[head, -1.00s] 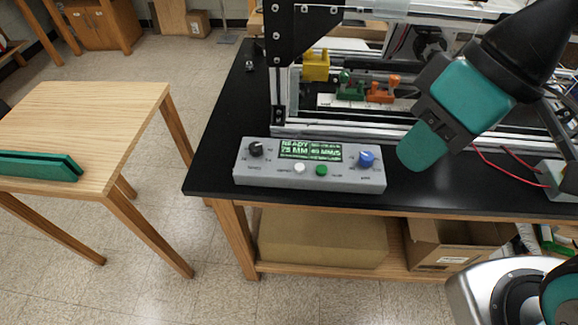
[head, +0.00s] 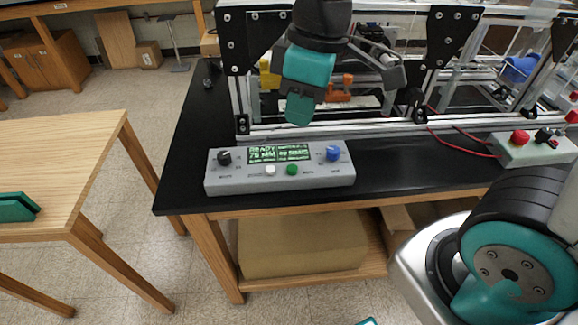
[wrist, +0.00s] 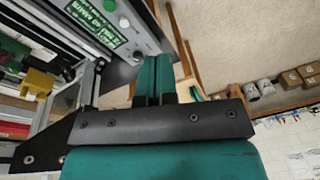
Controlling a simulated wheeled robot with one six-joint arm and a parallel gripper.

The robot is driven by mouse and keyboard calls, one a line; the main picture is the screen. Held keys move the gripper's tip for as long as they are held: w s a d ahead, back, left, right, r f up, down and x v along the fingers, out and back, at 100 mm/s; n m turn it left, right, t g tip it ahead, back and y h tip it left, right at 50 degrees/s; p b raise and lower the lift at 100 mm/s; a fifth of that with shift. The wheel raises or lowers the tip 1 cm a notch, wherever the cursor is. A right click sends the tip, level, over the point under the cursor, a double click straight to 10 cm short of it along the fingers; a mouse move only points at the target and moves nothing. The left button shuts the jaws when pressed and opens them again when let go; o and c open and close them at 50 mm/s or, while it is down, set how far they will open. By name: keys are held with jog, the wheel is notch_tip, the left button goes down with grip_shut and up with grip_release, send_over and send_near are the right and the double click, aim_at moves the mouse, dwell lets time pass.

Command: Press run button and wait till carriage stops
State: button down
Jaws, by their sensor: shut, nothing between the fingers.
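A grey control box (head: 280,180) sits near the front edge of the black bench. My gripper (head: 298,118) is shut and empty, tips down, above and behind the box, apart from the buttons. In the wrist view, my shut fingers (wrist: 155,88) show beside the control box (wrist: 118,70). I cannot make out the carriage.
The extrusion frame (head: 400,125) stands behind the box, with an orange block (head: 341,87) and a yellow block (head: 268,75) partly hidden inside. A second box with a red button (head: 519,138) stands at right. A wooden table (head: 70,150) is at left.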

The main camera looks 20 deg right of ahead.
aim_at(290, 168)
jog(key=w+d+f+n+h+b, duration=0.1)
jog(key=w+d+f+n+h, duration=0.1)
jog(key=w+f, duration=0.3)
jog(key=w+n, duration=0.1)
jog(key=w, duration=0.2)
jog(key=shift+w+f+n+b, duration=0.3)
jog(key=shift+w+n+b, duration=0.05)
jog(key=shift+w+n, duration=0.05)
jog(key=shift+d+f, duration=0.1)
notch_tip(290, 168, down, 14)
jog(key=shift+r+p, duration=0.1)
jog(key=shift+p, duration=0.65)
